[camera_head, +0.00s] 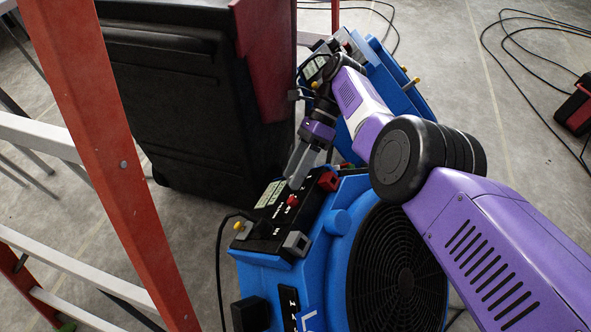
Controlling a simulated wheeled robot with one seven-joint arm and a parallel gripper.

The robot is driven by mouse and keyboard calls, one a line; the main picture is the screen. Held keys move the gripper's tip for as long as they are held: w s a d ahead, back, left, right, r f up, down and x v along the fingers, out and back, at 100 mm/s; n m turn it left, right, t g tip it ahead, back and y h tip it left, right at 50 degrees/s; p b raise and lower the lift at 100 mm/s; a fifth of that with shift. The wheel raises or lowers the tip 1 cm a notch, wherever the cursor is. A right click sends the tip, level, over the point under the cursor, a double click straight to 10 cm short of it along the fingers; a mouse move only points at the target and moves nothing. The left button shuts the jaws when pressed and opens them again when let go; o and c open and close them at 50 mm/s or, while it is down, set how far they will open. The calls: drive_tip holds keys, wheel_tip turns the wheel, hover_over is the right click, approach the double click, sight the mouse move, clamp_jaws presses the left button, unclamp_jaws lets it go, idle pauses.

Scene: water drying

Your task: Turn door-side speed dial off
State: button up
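A blue air mover (340,222) stands in the lower middle with a black control panel (262,232) on top. A small red dial (292,200) sits on this panel. A second blue air mover (385,75) stands behind it, partly hidden by my arm, with its own panel (313,66). The view does not make clear which one is door-side. My gripper (293,184) points down at the near panel, its fingertips just above the red dial. Contact cannot be told. The fingers overlap from this angle, so their opening is unclear.
An orange ladder (112,150) with pale rungs stands close at the left. A large black bin (195,95) stands behind the near air mover. Black cables (517,72) and a red-black case (577,107) lie at the right. Bare concrete floor (450,50) shows between.

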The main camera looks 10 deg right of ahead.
drive_tip(key=shift+r, duration=0.1)
wheel_tip(320, 180, up, 20)
drive_tip(key=p, duration=2)
